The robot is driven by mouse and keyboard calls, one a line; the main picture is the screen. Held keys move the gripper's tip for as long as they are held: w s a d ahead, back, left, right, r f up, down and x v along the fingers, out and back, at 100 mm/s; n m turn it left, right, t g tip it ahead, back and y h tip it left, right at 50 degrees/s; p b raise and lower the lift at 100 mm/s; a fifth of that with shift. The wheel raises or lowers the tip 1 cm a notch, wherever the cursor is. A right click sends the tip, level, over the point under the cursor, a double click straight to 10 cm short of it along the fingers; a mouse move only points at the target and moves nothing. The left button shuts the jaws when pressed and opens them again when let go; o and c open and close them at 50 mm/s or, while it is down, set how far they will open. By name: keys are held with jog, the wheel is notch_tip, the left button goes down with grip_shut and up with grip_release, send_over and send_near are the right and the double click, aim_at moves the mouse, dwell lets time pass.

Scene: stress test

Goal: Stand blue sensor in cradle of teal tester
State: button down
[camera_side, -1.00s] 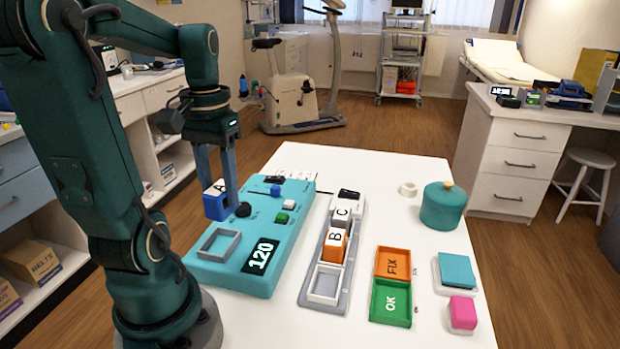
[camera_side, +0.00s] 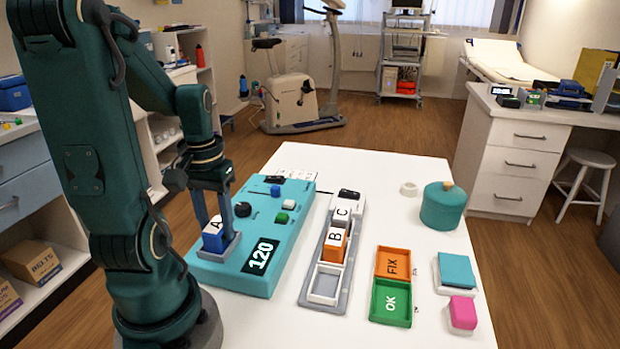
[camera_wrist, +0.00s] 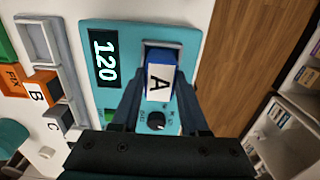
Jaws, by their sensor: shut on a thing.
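The blue sensor (camera_side: 214,238), with a white top lettered A, stands upright in the grey square cradle (camera_side: 228,252) of the teal tester (camera_side: 270,233). The tester's display reads 120. My gripper (camera_side: 211,222) is above the cradle with its fingers shut on the sensor's sides. In the wrist view the sensor (camera_wrist: 159,78) sits between the two fingertips, within the cradle frame (camera_wrist: 175,46). Whether its base rests fully on the cradle floor is hidden.
Right of the tester is a grey rack (camera_side: 311,298) holding an orange block B (camera_side: 335,242) and a grey block C (camera_side: 341,214), with an empty front slot. Orange FIX (camera_side: 393,263) and green OK (camera_side: 391,302) trays lie farther right. A teal round pot (camera_side: 443,206) stands behind them.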

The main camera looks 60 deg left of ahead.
aim_at(216, 224)
jog(key=shift+f, duration=0.2)
jog(key=shift+c, duration=2.1)
grip_release()
jog(key=shift+r, duration=0.1)
notch_tip(216, 224, up, 11)
jog(key=w+d+f+m+t, duration=0.1)
jog(key=d+m, duration=0.3)
jog(key=d, duration=0.4)
jog(key=w+d+f+m+t, duration=0.1)
jog(key=w+d+m+t, duration=0.2)
jog(key=d, duration=0.4)
jog(key=shift+d+m+t, duration=0.35)
jog(key=shift+m+t, duration=0.45)
jog(key=shift+m, duration=0.2)
jog(key=shift+w+f, duration=0.1)
